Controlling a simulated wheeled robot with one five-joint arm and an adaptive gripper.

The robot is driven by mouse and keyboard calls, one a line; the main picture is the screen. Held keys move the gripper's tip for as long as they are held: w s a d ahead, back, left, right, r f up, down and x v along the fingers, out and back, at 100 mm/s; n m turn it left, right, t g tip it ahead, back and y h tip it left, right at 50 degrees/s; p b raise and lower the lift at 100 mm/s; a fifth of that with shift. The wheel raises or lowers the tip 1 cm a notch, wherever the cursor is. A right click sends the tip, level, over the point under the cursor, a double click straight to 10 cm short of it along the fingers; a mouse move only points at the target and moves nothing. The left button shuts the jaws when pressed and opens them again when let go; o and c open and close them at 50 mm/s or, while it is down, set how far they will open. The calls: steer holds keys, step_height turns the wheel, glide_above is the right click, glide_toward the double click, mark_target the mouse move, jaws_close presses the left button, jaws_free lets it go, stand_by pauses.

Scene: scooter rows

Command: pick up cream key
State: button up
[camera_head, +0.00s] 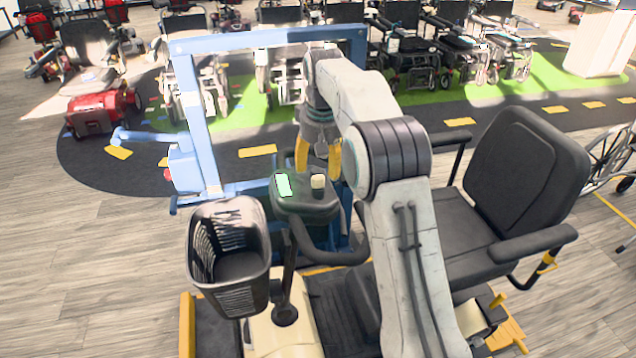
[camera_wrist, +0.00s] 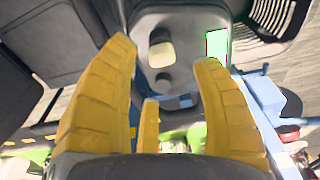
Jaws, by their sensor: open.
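The cream key (camera_head: 318,182) is a small pale block on the dark control console (camera_head: 306,203) of the mobility scooter. In the wrist view the cream key (camera_wrist: 161,53) lies between the tips of my yellow fingers, beyond them and not touching either one. My gripper (camera_head: 319,168) is open and empty, pointing down just above the console. The lower part of the cream key is hidden, so I cannot tell how it sits in the console.
A lit green-white screen (camera_head: 283,185) is left of the cream key. A black basket (camera_head: 229,258) hangs at the scooter's front. A blue frame (camera_head: 197,125) stands behind, and a black seat (camera_head: 525,170) is at right. Several wheelchairs line the back.

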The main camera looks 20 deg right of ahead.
mark_target(318, 176)
steer(key=shift+w+a+f, duration=0.1)
steer(key=shift+w+f, duration=0.1)
steer(key=shift+f, duration=1.05)
steer(key=shift+w+f, duration=0.15)
steer(key=shift+f, duration=1.05)
steer(key=shift+c, duration=0.3)
steer(key=c, duration=1.1)
